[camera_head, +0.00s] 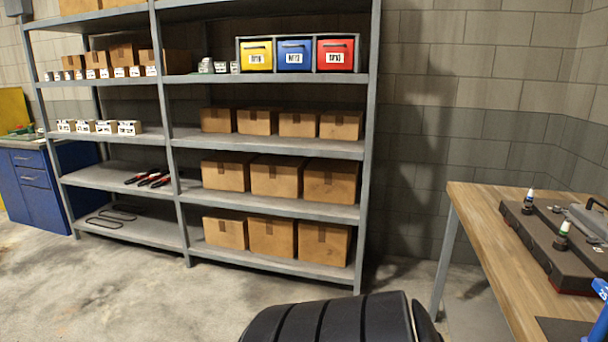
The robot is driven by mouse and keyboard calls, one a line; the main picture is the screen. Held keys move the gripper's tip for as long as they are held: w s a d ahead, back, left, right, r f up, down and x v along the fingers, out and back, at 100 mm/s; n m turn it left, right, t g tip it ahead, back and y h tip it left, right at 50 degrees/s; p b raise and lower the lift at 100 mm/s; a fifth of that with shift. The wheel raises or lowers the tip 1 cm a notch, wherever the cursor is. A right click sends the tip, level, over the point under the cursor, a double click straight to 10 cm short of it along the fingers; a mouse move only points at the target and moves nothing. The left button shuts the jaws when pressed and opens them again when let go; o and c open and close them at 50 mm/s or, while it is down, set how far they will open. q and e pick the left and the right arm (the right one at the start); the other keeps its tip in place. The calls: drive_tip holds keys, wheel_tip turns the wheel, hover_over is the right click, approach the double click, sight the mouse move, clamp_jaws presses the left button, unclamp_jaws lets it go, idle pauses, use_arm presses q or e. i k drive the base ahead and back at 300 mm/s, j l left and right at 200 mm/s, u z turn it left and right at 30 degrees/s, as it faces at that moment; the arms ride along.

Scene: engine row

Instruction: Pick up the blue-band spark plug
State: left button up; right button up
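A small upright spark plug (529,202) with a white top and what looks like a blue band stands at the far left end of the dark engine piece (530,236) on the wooden workbench, at the right of the head view. A second, similar plug (563,236) with a green band stands nearer on the same piece. Both are small in the picture, so finer detail is hard to tell. Neither of my grippers shows in this view.
The wooden workbench (481,232) runs off the right edge. A blue object (600,312) is cut off there. A grey metal shelf (364,180) holds cardboard boxes and yellow, blue and red bins. A blue cabinet (40,190) stands far left. Concrete floor (130,295) lies open in front.

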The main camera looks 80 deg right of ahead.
sight(528, 203)
drive_tip(key=z, duration=4)
drive_tip(key=i+j+z, duration=0.4)
drive_tip(key=i+j, duration=0.55)
